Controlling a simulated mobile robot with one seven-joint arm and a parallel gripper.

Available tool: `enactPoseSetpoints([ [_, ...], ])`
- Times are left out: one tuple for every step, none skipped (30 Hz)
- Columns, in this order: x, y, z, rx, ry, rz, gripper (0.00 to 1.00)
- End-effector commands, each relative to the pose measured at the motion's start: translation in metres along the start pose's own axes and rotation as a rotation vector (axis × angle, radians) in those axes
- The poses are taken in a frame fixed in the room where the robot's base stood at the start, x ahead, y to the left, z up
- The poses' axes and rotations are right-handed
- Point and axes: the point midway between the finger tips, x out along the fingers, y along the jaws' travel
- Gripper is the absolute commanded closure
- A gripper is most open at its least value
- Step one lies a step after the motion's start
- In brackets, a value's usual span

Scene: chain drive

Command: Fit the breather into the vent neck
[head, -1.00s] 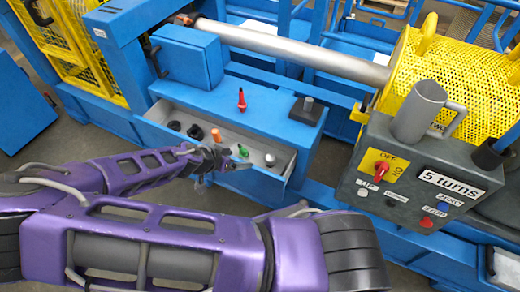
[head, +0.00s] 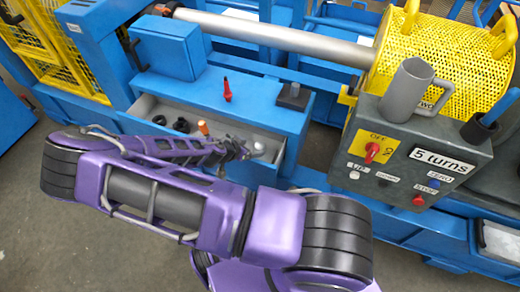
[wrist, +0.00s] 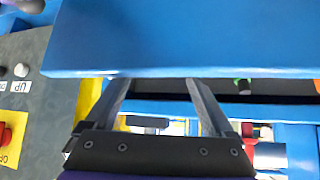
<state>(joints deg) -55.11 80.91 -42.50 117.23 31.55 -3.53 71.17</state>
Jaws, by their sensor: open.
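My gripper (head: 243,152) is over the right part of an open drawer (head: 143,108) in the head view. In the wrist view my gripper (wrist: 160,95) is open, with nothing between its fingers. The drawer holds black round parts (head: 181,125), an orange part (head: 203,128) and a pale round-topped part (head: 258,148). A green part (wrist: 243,85) shows at a dark gap in the wrist view. I cannot tell which part is the breather. A red pointed part (head: 227,90) and a black post on a square base (head: 294,92) stand on the blue housing. I cannot identify the vent neck.
A blue surface (wrist: 190,35) lies close ahead of the fingers in the wrist view. A control box (head: 405,170) with a grey mug (head: 407,88) on it stands at the right. A grey shaft (head: 275,38) and yellow mesh guard (head: 445,55) lie behind.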

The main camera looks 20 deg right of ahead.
Motion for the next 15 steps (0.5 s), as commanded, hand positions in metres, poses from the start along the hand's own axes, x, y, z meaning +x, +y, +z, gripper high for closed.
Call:
enactPoseSetpoints([
  [0.005, 0.001, 0.000, 0.000, 0.000, 0.001, 0.12],
  [0.008, 0.001, 0.000, 0.000, 0.000, 0.002, 0.12],
  [0.014, 0.002, -0.001, 0.000, 0.000, 0.003, 0.12],
  [0.019, 0.002, -0.001, 0.001, -0.001, 0.004, 0.12],
  [0.025, 0.003, -0.001, 0.001, 0.000, 0.004, 0.12],
  [0.031, 0.003, -0.001, 0.000, 0.000, 0.004, 0.12],
  [0.035, 0.003, -0.001, -0.001, 0.000, 0.002, 0.12],
  [0.039, 0.003, -0.001, 0.000, 0.000, 0.002, 0.12],
  [0.044, 0.003, -0.001, 0.000, 0.000, 0.002, 0.12],
  [0.046, 0.003, -0.001, 0.000, 0.000, 0.002, 0.12],
  [0.048, 0.002, -0.001, 0.000, 0.000, 0.001, 0.12],
  [0.050, 0.002, -0.001, 0.000, 0.000, 0.001, 0.12],
  [0.051, 0.002, -0.002, 0.000, -0.001, 0.001, 0.12],
  [0.051, 0.002, -0.002, 0.000, -0.001, 0.000, 0.12],
  [0.051, 0.002, -0.002, 0.000, -0.001, 0.000, 0.12],
])
